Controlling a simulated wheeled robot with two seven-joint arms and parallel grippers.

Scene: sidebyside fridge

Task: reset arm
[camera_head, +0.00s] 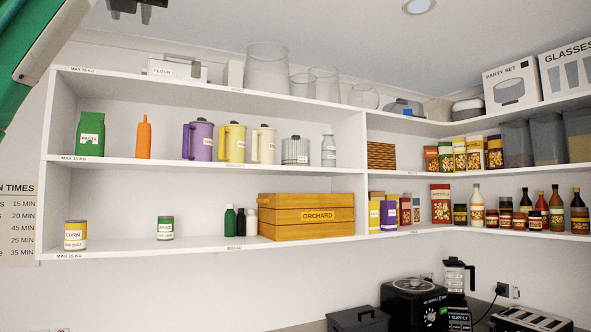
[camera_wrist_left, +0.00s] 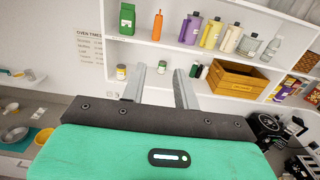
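My green left arm comes in at the upper left of the head view. Dark parts of my left gripper (camera_head: 131,8) show at the top edge, cut off by the frame, in front of the ceiling and above the shelves. In the left wrist view my left gripper (camera_wrist_left: 159,86) has its two grey fingers apart, with nothing between them. The shelf wall lies beyond the fingers. My right arm and gripper are in neither view.
A white shelf unit (camera_head: 200,163) holds a corn can (camera_head: 75,236), a peas can (camera_head: 166,228), an orchard crate (camera_head: 300,228), jugs and jars. Below stand a black blender (camera_head: 458,276) and a toaster (camera_head: 530,320). A counter with bowls (camera_wrist_left: 15,133) shows at left.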

